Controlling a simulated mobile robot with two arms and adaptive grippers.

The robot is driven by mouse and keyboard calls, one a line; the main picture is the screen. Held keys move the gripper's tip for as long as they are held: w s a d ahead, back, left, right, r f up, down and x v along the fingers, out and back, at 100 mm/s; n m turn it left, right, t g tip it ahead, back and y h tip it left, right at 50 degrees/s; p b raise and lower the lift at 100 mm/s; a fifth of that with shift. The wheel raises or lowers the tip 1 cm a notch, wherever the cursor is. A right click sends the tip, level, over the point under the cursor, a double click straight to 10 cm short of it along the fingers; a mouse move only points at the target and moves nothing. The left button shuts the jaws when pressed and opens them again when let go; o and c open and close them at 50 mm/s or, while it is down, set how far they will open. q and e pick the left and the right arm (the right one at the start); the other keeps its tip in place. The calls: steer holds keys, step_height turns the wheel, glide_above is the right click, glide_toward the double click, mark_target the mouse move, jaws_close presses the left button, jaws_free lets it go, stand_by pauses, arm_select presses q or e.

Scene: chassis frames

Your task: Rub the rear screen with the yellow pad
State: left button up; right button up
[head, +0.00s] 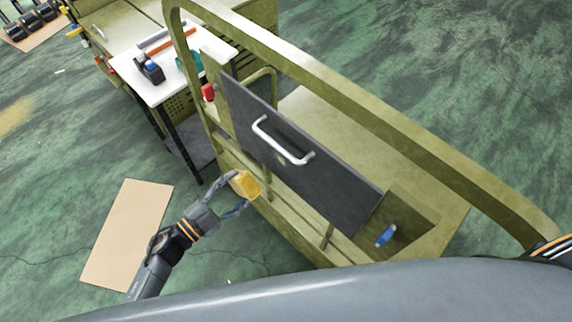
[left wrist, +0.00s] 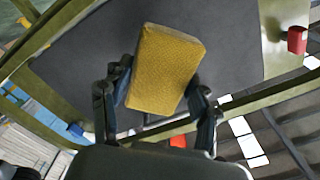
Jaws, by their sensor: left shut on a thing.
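The rear screen appears to be the dark grey panel (head: 335,192) with a white handle (head: 283,142), set slanting in an olive metal frame in the head view. My left gripper (head: 239,190) is shut on the yellow pad (head: 246,184), just left of the frame and below the panel's left part. In the left wrist view the pad (left wrist: 168,68) sits upright, slightly tilted, between the fingers, with a dark panel (left wrist: 225,38) behind it. I cannot tell whether pad and panel touch. My right gripper is out of view.
A red knob (head: 208,92) sits by the panel's upper left end. A blue item (head: 386,235) lies by its lower right end. A white-topped table (head: 133,72) with tools stands at the back left. A tan board (head: 127,232) lies on the green floor.

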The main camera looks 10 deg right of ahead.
arm_select(q)
glide_toward(274, 153)
steer(key=shift+x, duration=1.7)
steer(key=shift+w+d+f+p, duration=0.15)
steer(key=shift+f+p, duration=0.15)
steer(key=shift+p, duration=0.1)
steer(key=shift+x, duration=1.1)
steer(key=shift+s+d+p, duration=0.2)
steer(key=shift+s+d, duration=0.3)
steer(key=shift+s, duration=0.4)
steer(key=shift+s+d+p, duration=0.15)
steer(key=shift+s+d, duration=0.4)
steer(key=shift+s, duration=0.3)
steer(key=shift+w+d, duration=0.1)
steer(key=shift+w, duration=0.05)
steer(key=shift+w+a+r+b, duration=0.1)
steer(key=shift+w+a+b, duration=0.05)
steer(key=shift+w+a, duration=0.5)
steer(key=shift+w+a+b, duration=0.15)
steer(key=shift+w+a, duration=0.25)
steer(key=shift+w, duration=0.5)
steer(key=shift+w+r, duration=0.1)
